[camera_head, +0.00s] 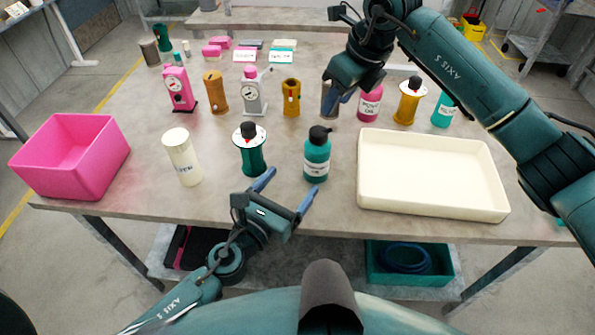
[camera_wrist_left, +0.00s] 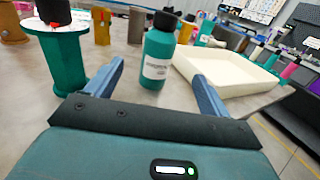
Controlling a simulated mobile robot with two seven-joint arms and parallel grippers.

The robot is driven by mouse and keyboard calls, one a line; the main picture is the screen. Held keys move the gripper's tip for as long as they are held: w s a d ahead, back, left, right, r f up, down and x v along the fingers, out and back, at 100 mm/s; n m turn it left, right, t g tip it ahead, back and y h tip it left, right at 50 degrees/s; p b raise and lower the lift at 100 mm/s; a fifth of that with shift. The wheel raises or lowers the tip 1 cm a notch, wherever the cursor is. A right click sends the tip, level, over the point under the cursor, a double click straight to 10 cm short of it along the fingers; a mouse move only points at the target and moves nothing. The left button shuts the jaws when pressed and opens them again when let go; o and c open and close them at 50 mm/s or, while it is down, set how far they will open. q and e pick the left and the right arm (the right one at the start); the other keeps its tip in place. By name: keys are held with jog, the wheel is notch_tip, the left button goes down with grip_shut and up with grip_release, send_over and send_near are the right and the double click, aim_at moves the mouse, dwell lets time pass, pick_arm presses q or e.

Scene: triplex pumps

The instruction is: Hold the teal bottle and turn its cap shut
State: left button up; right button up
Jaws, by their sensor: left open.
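The teal bottle (camera_head: 316,162) stands upright near the front middle of the table, with a white label on its front. Its black cap (camera_head: 319,134) sits on top; I cannot tell how tightly. My left gripper (camera_head: 287,184) is open and empty, in front of the bottle and a little to its left. In the left wrist view the bottle (camera_wrist_left: 158,55) stands beyond and between the open fingers (camera_wrist_left: 158,72), apart from both. My right gripper (camera_head: 342,98) hangs behind the bottle, near a grey-brown cylinder (camera_head: 328,103); its finger opening is unclear.
A teal spool-like part (camera_head: 251,158) and a cream canister (camera_head: 183,160) stand left of the bottle. A cream tray (camera_head: 432,206) lies to its right. A pink bin (camera_head: 75,150) is at far left. Pumps and bottles stand behind.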

aim_at(311, 158)
pick_arm(q)
jog(key=x, duration=1.2)
jog(key=shift+w+d, duration=0.2)
jog(key=shift+w, duration=0.05)
